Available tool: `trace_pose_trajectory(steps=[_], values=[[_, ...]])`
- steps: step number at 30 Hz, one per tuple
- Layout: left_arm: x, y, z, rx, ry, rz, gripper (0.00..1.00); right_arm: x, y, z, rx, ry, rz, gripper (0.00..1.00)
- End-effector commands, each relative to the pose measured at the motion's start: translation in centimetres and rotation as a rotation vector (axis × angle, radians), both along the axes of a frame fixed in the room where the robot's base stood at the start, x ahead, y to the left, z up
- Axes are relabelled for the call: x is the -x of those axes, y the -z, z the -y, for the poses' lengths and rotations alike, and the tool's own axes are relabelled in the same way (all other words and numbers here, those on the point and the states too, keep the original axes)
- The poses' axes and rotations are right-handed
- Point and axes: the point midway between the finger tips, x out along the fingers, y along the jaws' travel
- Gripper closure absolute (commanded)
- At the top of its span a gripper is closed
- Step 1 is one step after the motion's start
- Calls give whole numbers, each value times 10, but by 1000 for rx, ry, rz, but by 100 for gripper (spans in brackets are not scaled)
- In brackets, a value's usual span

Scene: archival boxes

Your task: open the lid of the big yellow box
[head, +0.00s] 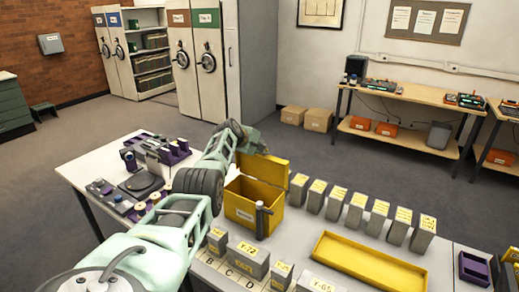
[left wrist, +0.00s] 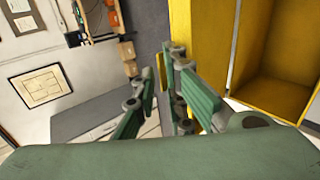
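The big yellow box (head: 240,209) stands on the table in the head view, with a label on its front. Its lid (head: 265,168) is raised at the back and the inside shows. In the left wrist view the yellow box (left wrist: 275,85) fills the upper right, its hollow inside visible. My left gripper (head: 247,138) is at the raised lid's upper left corner in the head view. In the left wrist view its green fingers (left wrist: 160,105) are apart, with a strip of yellow behind them. Contact with the lid cannot be told. My right gripper is not in view.
A dark upright object (head: 262,220) stands before the box. Small grey boxes (head: 357,210) line the table's back; more stand in front (head: 248,260). A shallow yellow tray (head: 368,262) lies right. Purple and grey items (head: 150,160) occupy the left part.

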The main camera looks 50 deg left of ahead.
Motion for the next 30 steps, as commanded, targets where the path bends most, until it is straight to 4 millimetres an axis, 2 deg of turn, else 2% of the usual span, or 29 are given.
trace_pose_trajectory(steps=[3, 17, 30], values=[[1, 1, 0, 1, 0, -3, 78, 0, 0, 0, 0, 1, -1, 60], [4, 1, 0, -2, 1, -7, 78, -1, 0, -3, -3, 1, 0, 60], [30, -19, 7, -3, 2, -7, 78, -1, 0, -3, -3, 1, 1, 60]])
